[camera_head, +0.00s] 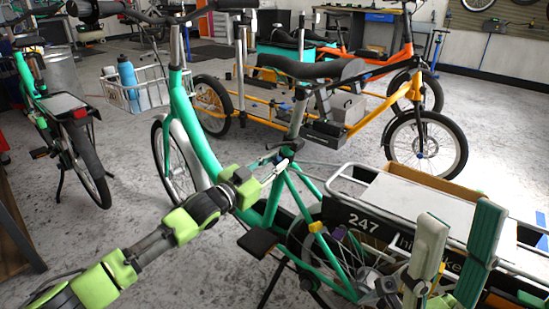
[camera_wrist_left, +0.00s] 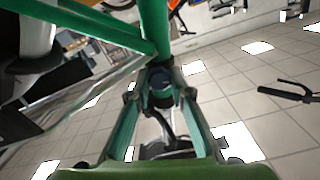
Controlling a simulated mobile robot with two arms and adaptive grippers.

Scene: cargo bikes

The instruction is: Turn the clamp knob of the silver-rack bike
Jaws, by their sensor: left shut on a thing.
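The teal bike (camera_head: 187,130) with the silver tube rack (camera_head: 345,178) stands in front of me, its black saddle (camera_head: 300,67) on a post (camera_head: 299,112). My left gripper (camera_head: 279,166) is at the foot of that post, by the seat clamp (camera_head: 288,150). In the left wrist view my left gripper's fingers (camera_wrist_left: 160,98) close on the dark clamp knob (camera_wrist_left: 160,80), below the teal frame tube (camera_wrist_left: 154,25). The fingers hide much of the knob, so its turn angle cannot be told. My right gripper (camera_head: 456,225) is open and empty, fingers upright over the rear rack area.
An orange-yellow cargo bike (camera_head: 372,125) stands behind. Another teal bike (camera_head: 75,130) is at the left. A white front basket (camera_head: 150,92) holds a blue bottle (camera_head: 128,80). A cargo box labelled 247 (camera_head: 365,222) sits by the rack. Open floor lies at left of centre.

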